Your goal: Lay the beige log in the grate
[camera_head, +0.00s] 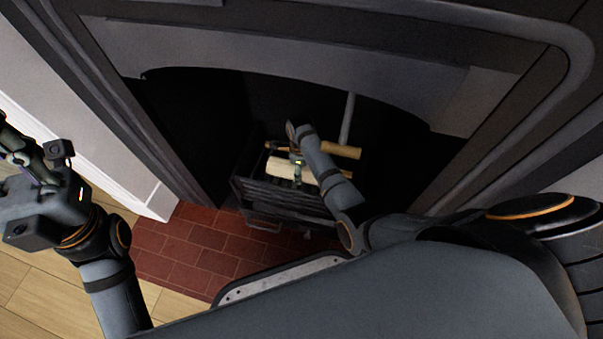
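The dark metal grate (290,198) stands inside the black fireplace opening. A pale beige log (281,168) lies across the top of it, partly covered by my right wrist and hand. A more yellow-tan log (345,151) lies just behind it. My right arm reaches into the opening from the right, and my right gripper (298,173) is down at the beige log. Its fingers are too small and hidden to show whether they grip the log. My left gripper (17,157) is outside the fireplace at the far left, well away from the logs; its finger opening is unclear.
The grey surround and arch (300,50) frame the opening closely above my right arm. A red brick hearth (190,245) lies in front, with wood flooring (40,290) at the left. A white skirting (150,195) borders the left side.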

